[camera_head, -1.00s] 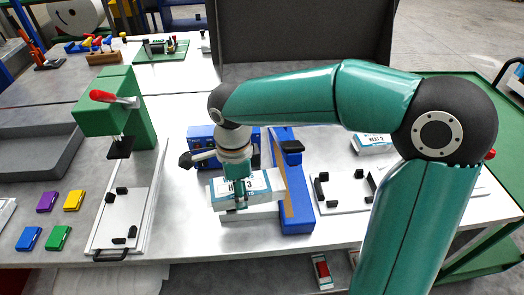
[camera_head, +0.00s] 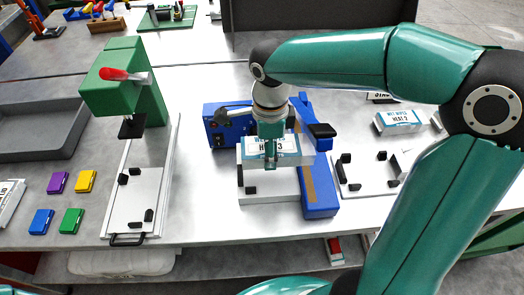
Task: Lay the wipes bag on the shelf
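My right gripper (camera_head: 270,152), on the teal arm from the right, points down over the blue machine's fixture. It appears shut on a white and light-blue bag (camera_head: 290,150) whose label partly reads "HEAT 3"; the fingers cover its middle. The bag is at the white fixture plate (camera_head: 270,186); I cannot tell whether it touches it. Another white and blue bag, labelled "WET WIPES HEAT-2" (camera_head: 398,121), lies farther right on the table. A lower shelf (camera_head: 210,262) shows under the table's front edge. My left gripper is not in view.
The blue machine (camera_head: 318,185) stands close right of the held bag. A green press (camera_head: 122,85) with a red handle is at left, beside a grey tray (camera_head: 40,130) and several small coloured cases (camera_head: 58,182). The table between press and machine is mostly clear.

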